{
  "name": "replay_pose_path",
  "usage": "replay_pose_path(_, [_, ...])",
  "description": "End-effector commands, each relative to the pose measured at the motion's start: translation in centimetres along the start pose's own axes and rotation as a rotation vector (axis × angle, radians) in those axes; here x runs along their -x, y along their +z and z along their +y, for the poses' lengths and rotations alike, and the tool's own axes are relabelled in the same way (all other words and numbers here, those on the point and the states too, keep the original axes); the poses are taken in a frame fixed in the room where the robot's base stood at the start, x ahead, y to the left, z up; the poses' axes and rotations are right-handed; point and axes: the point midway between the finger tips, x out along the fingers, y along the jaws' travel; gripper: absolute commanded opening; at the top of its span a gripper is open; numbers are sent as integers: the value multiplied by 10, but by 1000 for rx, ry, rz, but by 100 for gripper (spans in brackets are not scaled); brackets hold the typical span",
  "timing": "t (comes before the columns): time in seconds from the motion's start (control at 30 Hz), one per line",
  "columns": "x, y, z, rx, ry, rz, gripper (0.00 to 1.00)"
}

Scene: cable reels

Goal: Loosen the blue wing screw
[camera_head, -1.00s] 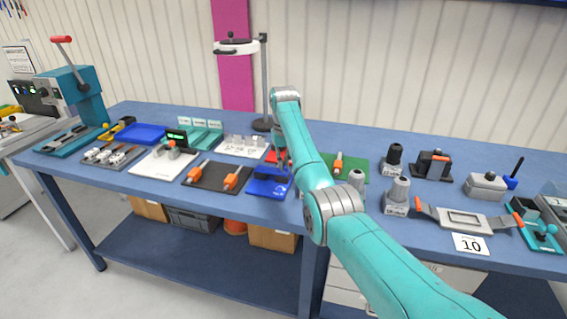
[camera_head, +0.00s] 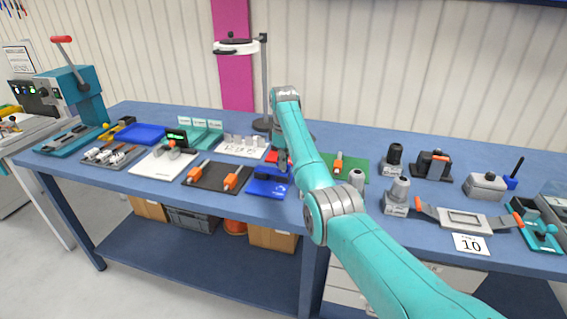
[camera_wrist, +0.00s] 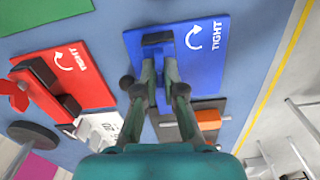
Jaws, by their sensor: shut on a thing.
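The blue plate (camera_wrist: 203,62) carries a white curved arrow and the word TIGHT. It also shows in the head view (camera_head: 270,189), near the front edge of the bench. A dark blue upright part (camera_wrist: 157,41) stands on this plate. My gripper (camera_wrist: 160,76) is over the plate with its two fingers close together beside that part, shut on the blue wing screw. The fingers hide most of the screw, so its angle cannot be told. My arm hides part of this area in the head view.
A red plate (camera_wrist: 84,85) with a red wing screw (camera_wrist: 20,95) lies beside the blue one. A dark mat with orange-handled pieces (camera_head: 213,178) is left of it. A green mat (camera_head: 357,170) is to the right. A lamp stand (camera_head: 264,75) rises behind.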

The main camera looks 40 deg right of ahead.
Motion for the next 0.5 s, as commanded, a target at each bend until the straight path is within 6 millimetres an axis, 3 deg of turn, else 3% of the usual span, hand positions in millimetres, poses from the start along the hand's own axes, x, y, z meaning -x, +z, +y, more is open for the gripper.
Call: replay_pose_path(0.5, [0, 0, 0, 143, 1, 0, 0])
